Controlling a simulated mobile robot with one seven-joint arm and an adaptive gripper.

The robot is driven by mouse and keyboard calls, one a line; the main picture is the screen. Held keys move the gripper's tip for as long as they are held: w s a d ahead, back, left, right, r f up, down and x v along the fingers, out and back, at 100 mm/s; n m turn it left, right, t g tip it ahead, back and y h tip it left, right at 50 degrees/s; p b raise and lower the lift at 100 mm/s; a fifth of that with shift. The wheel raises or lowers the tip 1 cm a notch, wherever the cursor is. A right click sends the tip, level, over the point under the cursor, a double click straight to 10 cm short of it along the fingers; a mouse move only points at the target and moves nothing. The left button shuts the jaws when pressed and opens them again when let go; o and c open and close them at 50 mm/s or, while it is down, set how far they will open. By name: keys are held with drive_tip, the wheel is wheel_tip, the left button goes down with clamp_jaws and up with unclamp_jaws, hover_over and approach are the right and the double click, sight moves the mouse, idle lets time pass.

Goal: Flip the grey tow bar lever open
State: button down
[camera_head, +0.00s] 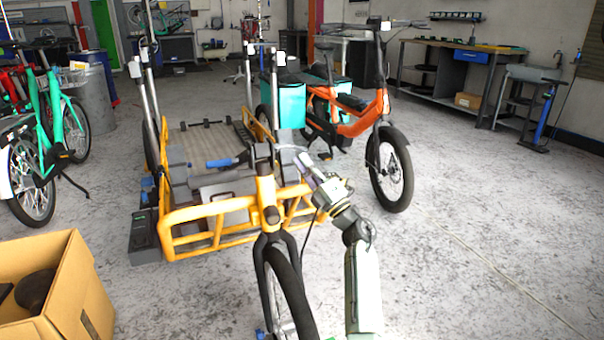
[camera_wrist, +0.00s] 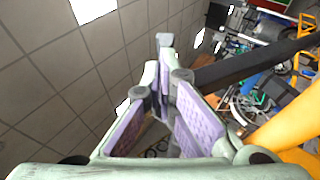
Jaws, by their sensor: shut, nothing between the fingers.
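My gripper (camera_head: 306,164) is in the middle of the head view, just right of the front end of a yellow cargo bike (camera_head: 190,215). Its fingers are shut and empty. In the wrist view the purple-padded fingers (camera_wrist: 165,72) come together at the tips. A dark bar (camera_wrist: 240,66) runs behind the fingertips from the right, and a yellow tube (camera_wrist: 290,128) crosses the lower right. A grey fitting (camera_head: 262,152) sits on top of the yellow front tube, left of my gripper. I cannot tell for sure which grey part is the tow bar lever.
An orange bike (camera_head: 350,122) with teal bags stands behind my arm. An open cardboard box (camera_head: 75,285) is at the lower left. Teal bikes (camera_head: 45,140) stand at the far left. Workbenches (camera_head: 445,70) line the back right. The floor at right is clear.

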drive_tip(key=shift+w+d+r, duration=0.1)
drive_tip(key=shift+w+r, duration=0.05)
drive_tip(key=shift+w, duration=0.05)
idle(0.4)
